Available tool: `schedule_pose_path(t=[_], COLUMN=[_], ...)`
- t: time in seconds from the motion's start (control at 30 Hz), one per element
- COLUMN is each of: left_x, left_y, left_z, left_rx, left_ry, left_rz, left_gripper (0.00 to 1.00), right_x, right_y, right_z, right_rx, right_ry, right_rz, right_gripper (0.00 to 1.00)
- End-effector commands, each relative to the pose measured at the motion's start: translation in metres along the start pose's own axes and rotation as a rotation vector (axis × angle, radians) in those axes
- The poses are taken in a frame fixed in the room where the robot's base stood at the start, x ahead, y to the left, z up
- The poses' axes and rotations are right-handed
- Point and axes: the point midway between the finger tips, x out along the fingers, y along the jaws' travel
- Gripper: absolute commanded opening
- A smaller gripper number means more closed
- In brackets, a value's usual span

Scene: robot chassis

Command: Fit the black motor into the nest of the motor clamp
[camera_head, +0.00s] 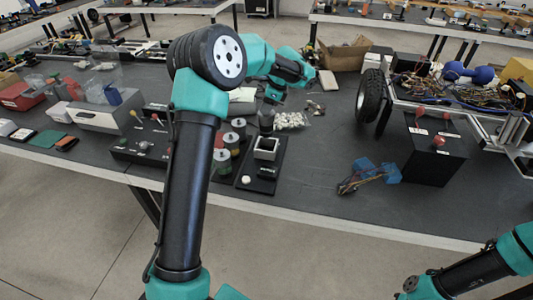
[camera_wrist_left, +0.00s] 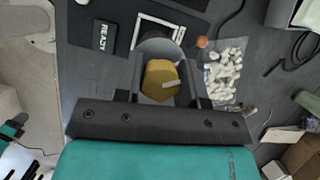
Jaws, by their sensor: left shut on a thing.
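My left gripper (camera_head: 271,98) points down and is shut on the black motor (camera_head: 266,123). In the left wrist view the gripper (camera_wrist_left: 163,85) has a finger on each side of the motor's brass-coloured end (camera_wrist_left: 158,78), with its grey body beyond. The motor is upright, just above the motor clamp's pale square nest (camera_head: 266,147). I cannot tell whether its lower end has entered the nest. In the wrist view the motor partly covers the nest (camera_wrist_left: 158,30). The clamp's black base (camera_head: 253,185) lies on the table. My right gripper is out of view.
A black box with a red knob (camera_head: 435,153) and a wheeled chassis (camera_head: 460,100) stand right. The table is clear just right of the clamp.

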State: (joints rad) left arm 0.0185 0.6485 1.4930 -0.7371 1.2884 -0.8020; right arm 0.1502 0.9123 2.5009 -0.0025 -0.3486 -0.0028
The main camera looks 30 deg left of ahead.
Motion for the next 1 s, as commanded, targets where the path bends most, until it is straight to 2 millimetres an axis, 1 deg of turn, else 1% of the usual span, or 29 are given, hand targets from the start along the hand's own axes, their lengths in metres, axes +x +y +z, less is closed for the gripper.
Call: schedule_pose_path(t=[0.17, 0.27, 0.37, 0.5, 0.63, 1.0], left_x=[-0.001, 0.004, 0.014, 0.032, 0.043, 0.046], left_y=[0.0, 0.0, 0.0, 0.0, 0.0, 0.0], left_z=[0.0, -0.002, -0.006, -0.013, -0.018, -0.019], left_rx=[-0.002, -0.001, 0.0, -0.001, -0.002, -0.003], left_ry=[0.0, -0.001, -0.002, -0.002, -0.001, 0.0], left_rz=[-0.002, 0.0, 0.001, 0.002, 0.001, -0.001], left_gripper=[0.0, 0.0, 0.0, 0.0, 0.0, 0.0], right_x=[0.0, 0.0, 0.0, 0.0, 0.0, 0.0], right_y=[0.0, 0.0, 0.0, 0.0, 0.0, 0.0], right_z=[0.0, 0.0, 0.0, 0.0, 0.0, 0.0], right_rx=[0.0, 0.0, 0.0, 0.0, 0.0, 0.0], right_ry=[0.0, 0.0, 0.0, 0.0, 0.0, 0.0], right_rz=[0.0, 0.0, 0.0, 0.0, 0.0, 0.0], right_gripper=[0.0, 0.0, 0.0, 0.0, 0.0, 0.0])
